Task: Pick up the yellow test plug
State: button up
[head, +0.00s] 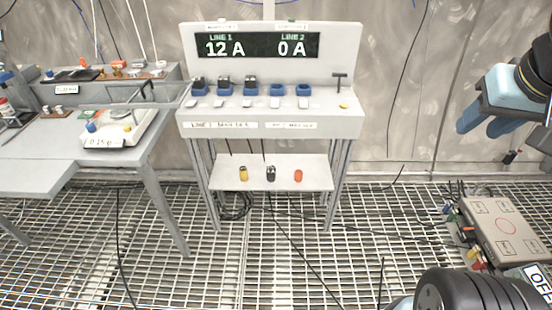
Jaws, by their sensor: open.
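The yellow test plug (243,173) stands upright on the low shelf (316,183) under the panel bench, at the left of a row of three. A black plug (271,174) and an orange plug (298,175) stand to its right. My gripper (484,128) is at the upper right, far from the plugs and higher than the shelf. Its blue fingers point down and to the left, apart and with nothing seen between them.
The panel bench (350,125) with blue sockets and a "12 A / 0 A" display overhangs the shelf; its legs flank it. A side table (130,160) stands left. A grey box (505,232) with cables lies right. Loose cables cross the grating floor.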

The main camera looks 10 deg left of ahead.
aim_at(243, 174)
jog(key=u, duration=0.55)
jog(key=i, duration=0.1)
jog(key=z, duration=1.9)
jog(key=k, duration=1.3)
jog(key=u, duration=2.25)
jog(key=i, duration=1)
jog(key=u, duration=0.05)
